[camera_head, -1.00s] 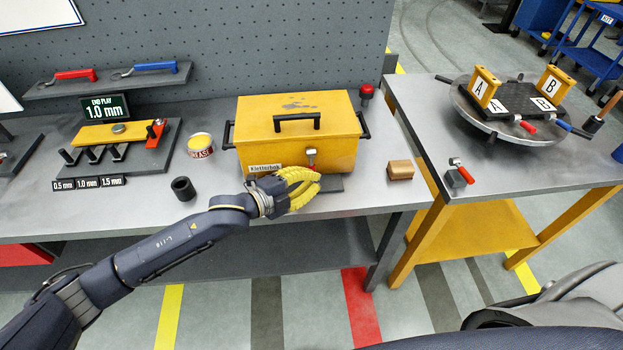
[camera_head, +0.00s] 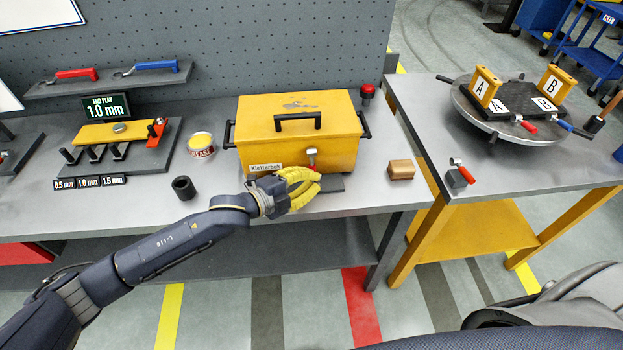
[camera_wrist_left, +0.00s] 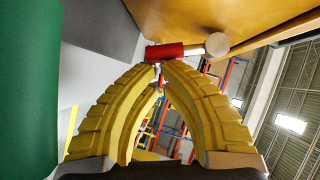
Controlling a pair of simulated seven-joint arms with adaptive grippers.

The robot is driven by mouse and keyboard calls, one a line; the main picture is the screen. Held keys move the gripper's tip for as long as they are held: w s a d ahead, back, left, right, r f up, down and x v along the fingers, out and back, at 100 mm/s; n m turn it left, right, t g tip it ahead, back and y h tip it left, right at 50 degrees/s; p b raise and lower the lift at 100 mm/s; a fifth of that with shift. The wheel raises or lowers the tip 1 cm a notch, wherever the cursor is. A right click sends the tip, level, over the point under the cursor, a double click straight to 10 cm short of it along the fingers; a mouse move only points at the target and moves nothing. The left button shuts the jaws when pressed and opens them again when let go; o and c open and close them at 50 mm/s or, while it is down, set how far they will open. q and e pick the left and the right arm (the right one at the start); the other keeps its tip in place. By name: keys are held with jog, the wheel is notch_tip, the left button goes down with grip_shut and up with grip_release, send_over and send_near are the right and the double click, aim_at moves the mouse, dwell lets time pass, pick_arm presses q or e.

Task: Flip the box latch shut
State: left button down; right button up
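The yellow box (camera_head: 260,150) stands shut on the grey bench, with a black handle on its lid. Its metal latch (camera_head: 311,154) is on the front face, with a red grip (camera_head: 314,168) pointing down. My left gripper (camera_head: 319,181) is just below the latch, in front of the box, its yellow fingers drawn together. In the left wrist view the fingertips (camera_wrist_left: 161,66) nearly meet right at the red latch grip (camera_wrist_left: 165,51); I cannot tell whether they touch it. Nothing is seen held between them. My right gripper is not in view.
A wooden block (camera_head: 401,169) lies right of the box, and a red button (camera_head: 367,91) stands behind it. A tin (camera_head: 201,145) and a black ring (camera_head: 183,188) stand to the left. A round turntable (camera_head: 470,105) is on the side table.

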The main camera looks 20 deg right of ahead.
pick_arm(q)
jog(key=shift+s+a+r, duration=0.15)
jog(key=shift+s, duration=0.25)
jog(key=shift+s+a+r, duration=0.25)
jog(key=shift+s+r, duration=0.05)
jog(key=shift+s, duration=0.3)
jog(key=shift+s+a+r, duration=0.2)
jog(key=shift+s+r, duration=0.05)
jog(key=shift+s, duration=0.35)
jog(key=v, duration=1)
